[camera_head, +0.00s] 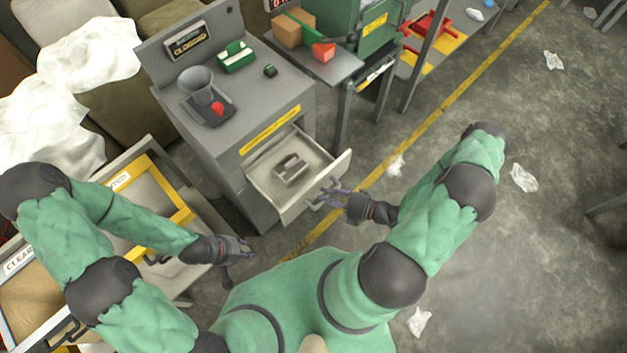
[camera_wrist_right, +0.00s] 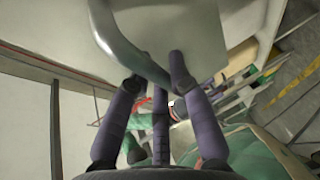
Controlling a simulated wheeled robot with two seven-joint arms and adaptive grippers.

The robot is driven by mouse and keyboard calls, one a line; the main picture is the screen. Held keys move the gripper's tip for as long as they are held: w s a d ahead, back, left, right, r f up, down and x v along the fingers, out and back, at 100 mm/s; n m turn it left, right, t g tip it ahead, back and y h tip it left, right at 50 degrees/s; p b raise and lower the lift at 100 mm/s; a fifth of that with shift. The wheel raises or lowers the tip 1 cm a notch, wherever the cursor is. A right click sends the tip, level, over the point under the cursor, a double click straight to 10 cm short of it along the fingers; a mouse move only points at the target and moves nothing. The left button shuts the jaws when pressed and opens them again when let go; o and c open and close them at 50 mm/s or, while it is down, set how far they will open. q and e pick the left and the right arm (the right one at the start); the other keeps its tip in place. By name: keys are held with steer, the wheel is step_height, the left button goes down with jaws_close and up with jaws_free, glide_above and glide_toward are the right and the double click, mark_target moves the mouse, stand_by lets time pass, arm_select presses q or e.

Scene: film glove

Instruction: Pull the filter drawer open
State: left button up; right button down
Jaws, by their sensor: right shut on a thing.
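The filter drawer (camera_head: 292,170) stands pulled out from the front of a grey cabinet (camera_head: 228,130). A small grey boxy part (camera_head: 291,169) lies inside it. My right gripper (camera_head: 328,194) is at the drawer's front panel (camera_head: 318,190), shut on the drawer handle (camera_wrist_right: 130,50). In the right wrist view its purple fingers (camera_wrist_right: 152,88) close around the curved grey handle against the pale panel. My left gripper (camera_head: 243,249) hangs empty beside the yellow-edged drawers on the left; its finger opening is too small to judge.
The cabinet top holds a grey cup on a dark tray (camera_head: 207,103) and a green device (camera_head: 236,57). Open drawers (camera_head: 150,200) with yellow frames stand at left. A green machine (camera_head: 370,40) stands behind. The floor at right (camera_head: 560,200) is mostly clear, with crumpled scraps.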

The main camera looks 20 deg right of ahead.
steer(key=shift+s+d, duration=0.25)
steer(key=shift+s, duration=0.4)
steer(key=shift+s+d, duration=0.25)
steer(key=shift+s, duration=0.35)
steer(key=shift+s+d, duration=0.25)
steer(key=shift+s, duration=0.4)
steer(key=c, duration=1.4)
jaws_free()
steer(key=v, duration=1.2)
steer(key=shift+r, duration=0.1)
